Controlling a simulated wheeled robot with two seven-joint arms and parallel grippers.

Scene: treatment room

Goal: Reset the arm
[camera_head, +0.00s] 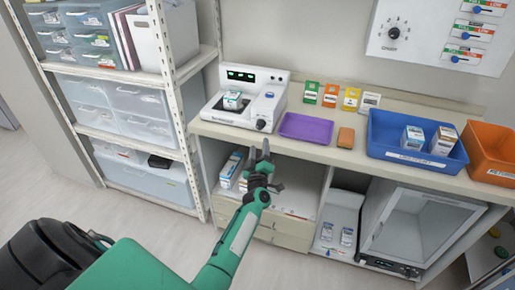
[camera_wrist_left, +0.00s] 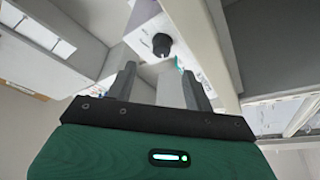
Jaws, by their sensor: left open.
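My left arm (camera_head: 234,240) is green with grey parts and reaches from the bottom left toward the counter. Its left gripper (camera_head: 263,155) is open and empty, in front of the counter's front edge and below the white scale-like device. In the left wrist view the two grey fingers (camera_wrist_left: 160,88) stand apart with nothing between them. A dark knob (camera_wrist_left: 162,44) on a white surface shows beyond them. My right arm and gripper do not show in either view.
The white device (camera_head: 262,78) holds a small box (camera_head: 233,100). A purple tray (camera_head: 306,127), an orange block (camera_head: 346,138), a blue bin (camera_head: 383,142) and an orange bin (camera_head: 490,150) stand on the counter (camera_head: 212,130). A shelf rack (camera_head: 163,60) stands left. Floor (camera_head: 120,220) is clear.

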